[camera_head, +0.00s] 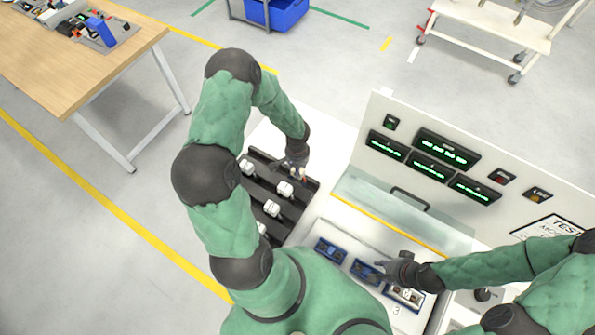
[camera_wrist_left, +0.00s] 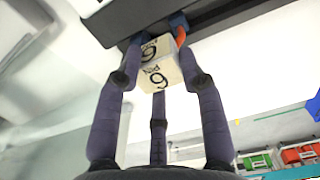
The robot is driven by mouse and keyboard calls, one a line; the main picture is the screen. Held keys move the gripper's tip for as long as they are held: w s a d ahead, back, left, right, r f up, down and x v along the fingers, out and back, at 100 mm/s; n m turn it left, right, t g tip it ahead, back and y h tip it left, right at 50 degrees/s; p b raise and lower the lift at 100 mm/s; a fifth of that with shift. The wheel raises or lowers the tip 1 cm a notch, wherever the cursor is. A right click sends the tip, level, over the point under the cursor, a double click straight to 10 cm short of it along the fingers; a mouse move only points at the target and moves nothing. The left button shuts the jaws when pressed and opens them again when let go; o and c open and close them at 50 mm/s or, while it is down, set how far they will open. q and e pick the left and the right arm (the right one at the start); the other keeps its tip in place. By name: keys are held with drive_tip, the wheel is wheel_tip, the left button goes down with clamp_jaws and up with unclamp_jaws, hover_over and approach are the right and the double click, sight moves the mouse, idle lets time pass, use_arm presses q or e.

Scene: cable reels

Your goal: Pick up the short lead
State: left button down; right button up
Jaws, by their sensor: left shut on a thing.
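My left gripper (camera_head: 297,165) is at the far right corner of a black rack (camera_head: 262,186) in the head view. In the left wrist view its fingers (camera_wrist_left: 160,82) are closed around a white block (camera_wrist_left: 158,75) marked with a 6 or 9. Blue and orange parts (camera_wrist_left: 180,36) show just behind the block, under a dark edge. I cannot tell whether the block belongs to the short lead, or whether it is clear of the rack. My right gripper (camera_head: 384,271) is over the blue fixtures at the test bench; its finger opening is unclear.
Several white blocks, such as one in the middle (camera_head: 285,188), sit in the rack. Blue fixtures (camera_head: 330,251) lie on the white test bench (camera_head: 345,225). A panel with green displays (camera_head: 447,148) stands behind. A wooden table (camera_head: 100,75) is at the left, with clear floor between.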

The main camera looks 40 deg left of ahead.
use_arm(q)
wheel_tip(320, 180, up, 9)
drive_tip(key=shift+w, duration=0.1)
drive_tip(key=shift+r+p, duration=0.45)
drive_tip(key=shift+r, duration=1.05)
